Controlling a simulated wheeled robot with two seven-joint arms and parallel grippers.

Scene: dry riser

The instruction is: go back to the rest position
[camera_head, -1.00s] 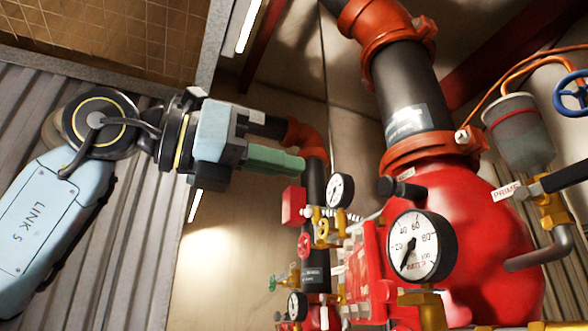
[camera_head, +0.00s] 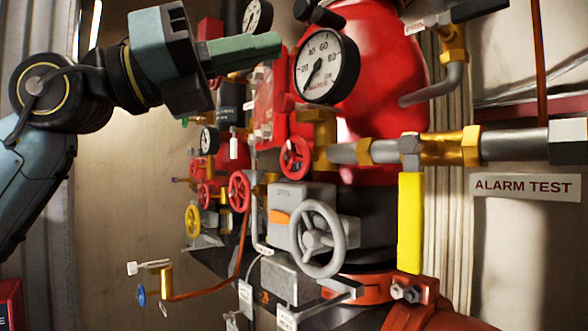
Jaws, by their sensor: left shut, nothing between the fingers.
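My left gripper (camera_head: 262,48) comes in from the upper left on my light blue arm. Its green fingers are shut with nothing between them and point right. In the picture the fingertips lie just left of the large pressure gauge (camera_head: 326,66); I cannot tell the exact distance in depth. The gripper covers part of the pipework behind it. My right gripper is not in view.
The red riser valve (camera_head: 385,70) stands behind the gauge. Below are a grey handwheel (camera_head: 318,238), a yellow lever (camera_head: 410,222) and small red handwheels (camera_head: 295,157). An ALARM TEST sign (camera_head: 524,186) hangs right. Bare wall (camera_head: 125,200) shows left of the pipework.

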